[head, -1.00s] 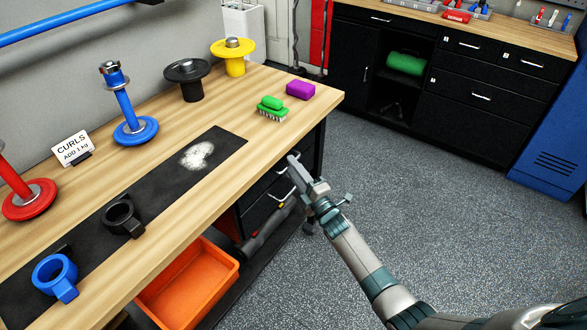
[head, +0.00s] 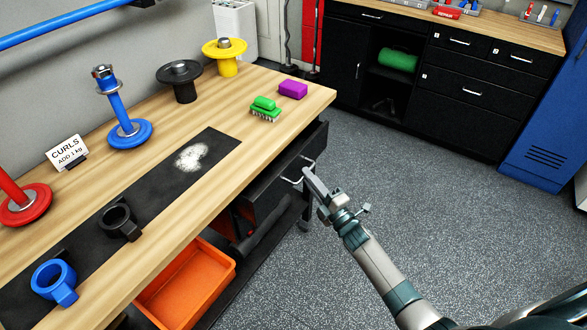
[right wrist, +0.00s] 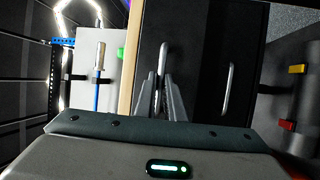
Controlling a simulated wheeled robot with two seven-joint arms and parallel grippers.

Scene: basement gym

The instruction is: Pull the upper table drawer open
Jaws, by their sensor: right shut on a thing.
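The upper table drawer (head: 316,146) is dark and stands out from under the wooden tabletop, partly open. Its metal bar handle (head: 310,160) faces the open floor. My right gripper (head: 306,173) is shut on this handle. In the right wrist view the handle (right wrist: 162,76) stands between the two fingers, in front of the dark drawer front (right wrist: 184,40). A second, lower drawer handle (right wrist: 230,76) shows there to the right, apart from the fingers. The inside of the drawer is mostly hidden. My left gripper is in neither view.
On the workbench (head: 225,165) are a green brush (head: 265,108), a purple block (head: 293,90), weight posts and a black mat (head: 150,190) with two collars. An orange bin (head: 188,290) sits below. The grey floor (head: 420,190) right of the bench is clear.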

